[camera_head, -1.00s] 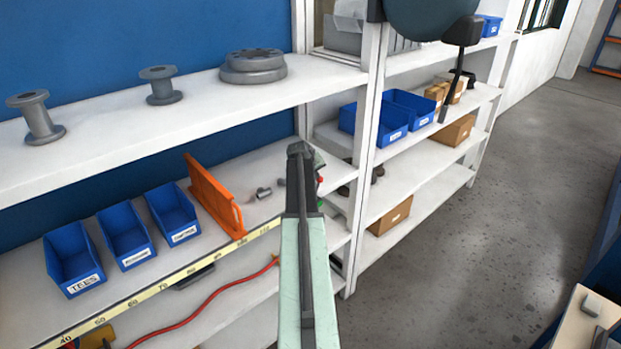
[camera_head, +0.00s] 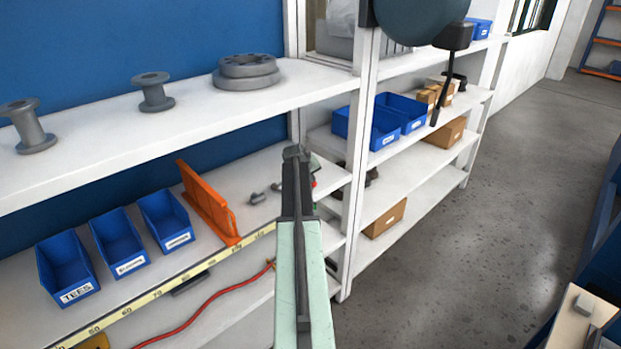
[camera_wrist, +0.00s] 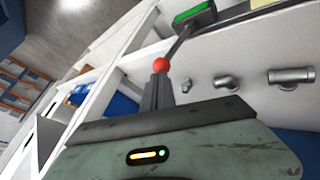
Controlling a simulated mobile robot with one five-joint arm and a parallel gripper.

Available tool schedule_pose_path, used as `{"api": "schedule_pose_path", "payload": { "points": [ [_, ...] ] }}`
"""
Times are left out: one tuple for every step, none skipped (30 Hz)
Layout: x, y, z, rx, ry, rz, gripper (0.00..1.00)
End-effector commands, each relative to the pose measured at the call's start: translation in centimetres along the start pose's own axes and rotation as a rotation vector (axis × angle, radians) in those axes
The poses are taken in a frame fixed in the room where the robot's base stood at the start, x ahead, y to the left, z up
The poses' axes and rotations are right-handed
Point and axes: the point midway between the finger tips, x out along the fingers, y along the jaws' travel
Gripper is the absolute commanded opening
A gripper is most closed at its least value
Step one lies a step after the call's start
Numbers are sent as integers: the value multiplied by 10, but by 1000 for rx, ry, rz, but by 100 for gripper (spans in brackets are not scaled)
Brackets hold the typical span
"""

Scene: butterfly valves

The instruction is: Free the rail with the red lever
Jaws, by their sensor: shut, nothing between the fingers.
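My gripper (camera_head: 294,153) is shut and empty, above the lower shelf near its right end. In the wrist view its dark fingers (camera_wrist: 159,92) point at a red ball (camera_wrist: 160,64). The ball sits on the end of a dark rod (camera_wrist: 180,42) that runs to a black and green block (camera_wrist: 195,12). I cannot tell whether the fingertips touch the ball. In the head view only a sliver of red (camera_head: 314,182) shows beside my gripper, which hides most of the lever. A yellow scale rail (camera_head: 200,268) runs along the shelf's front edge, with an orange upright plate (camera_head: 207,205) behind it.
Blue bins (camera_head: 66,268) stand left of the orange plate. Small grey pipe fittings (camera_head: 258,197) lie near my gripper. The upper shelf (camera_head: 110,125) carries grey flanged parts. A white upright post (camera_head: 358,150) stands right of my gripper. A red hose (camera_head: 205,308) runs below the rail.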

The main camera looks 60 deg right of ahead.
Motion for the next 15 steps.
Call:
{"api": "schedule_pose_path", "payload": {
  "points": [
    [-13, 2, -2, -1, 1, -1, 0],
    [-19, 2, -2, -1, 1, -1, 0],
    [-27, 2, -2, -1, 2, -1, 0],
    [-33, 2, -2, -1, 3, -1, 0],
    [-40, 2, -2, -1, 3, -1, 0],
    [-48, 2, -2, -1, 4, -1, 0],
    [-54, 2, -2, -1, 4, 0, 0],
    [-60, 2, -2, -2, 4, 0, 0],
    [-66, 1, -2, -2, 5, 0, 0],
    [-70, 1, -2, -2, 5, 0, 0],
    [-73, 0, -1, -2, 5, 1, 0],
    [-75, 0, -1, -2, 5, 1, 0],
    [-76, -1, -1, -2, 5, 1, 0],
    [-76, -1, -1, -2, 5, 1, 0],
    [-75, -2, 0, -2, 5, 1, 0]
  ]
}}
